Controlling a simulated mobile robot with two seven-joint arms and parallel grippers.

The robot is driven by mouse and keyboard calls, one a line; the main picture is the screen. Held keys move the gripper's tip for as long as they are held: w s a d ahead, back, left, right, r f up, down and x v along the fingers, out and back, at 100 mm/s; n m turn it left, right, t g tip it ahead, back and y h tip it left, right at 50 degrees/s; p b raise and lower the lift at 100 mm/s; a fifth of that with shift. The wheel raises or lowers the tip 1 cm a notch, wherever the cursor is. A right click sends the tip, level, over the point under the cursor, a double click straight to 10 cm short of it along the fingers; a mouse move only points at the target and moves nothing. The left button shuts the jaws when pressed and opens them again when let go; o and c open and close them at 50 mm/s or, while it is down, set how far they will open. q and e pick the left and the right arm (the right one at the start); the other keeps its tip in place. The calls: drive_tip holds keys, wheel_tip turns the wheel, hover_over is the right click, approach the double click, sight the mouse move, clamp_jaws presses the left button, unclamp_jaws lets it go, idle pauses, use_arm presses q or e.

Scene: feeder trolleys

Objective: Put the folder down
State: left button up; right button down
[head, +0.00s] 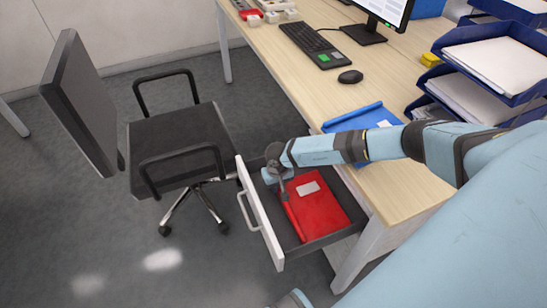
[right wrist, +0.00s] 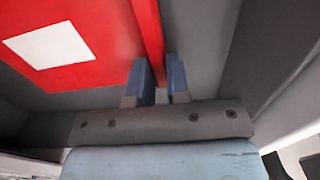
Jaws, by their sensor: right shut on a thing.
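The red folder (head: 318,207) with a white label is inside the open drawer (head: 340,236). It lies roughly flat; I cannot tell whether its whole underside touches the drawer floor. My right gripper (head: 284,194) reaches down into the drawer at the folder's left edge. In the right wrist view the folder (right wrist: 110,72) shows with its label, and the gripper's fingers (right wrist: 159,80) are shut on its spine edge. My left gripper is not in view.
The drawer's white front (head: 259,213) stands close left of my gripper. A blue folder (head: 360,117) lies on the desk (head: 300,75) above. Blue letter trays (head: 490,35), a mouse (head: 350,77) and a keyboard (head: 312,44) are on it. An office chair (head: 180,135) stands left.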

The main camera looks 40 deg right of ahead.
drive_tip(key=w, duration=0.2)
drive_tip(key=w+b, duration=0.1)
drive_tip(key=w, duration=0.1)
drive_tip(key=shift+d+f, duration=0.2)
drive_tip(key=shift+d, duration=0.2)
drive_tip(key=shift+s+f, duration=0.15)
drive_tip(key=shift+f, duration=0.2)
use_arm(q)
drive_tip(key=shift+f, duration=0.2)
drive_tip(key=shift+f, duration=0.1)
use_arm(e)
drive_tip(key=shift+f, duration=0.1)
drive_tip(key=c, duration=1.1)
unclamp_jaws()
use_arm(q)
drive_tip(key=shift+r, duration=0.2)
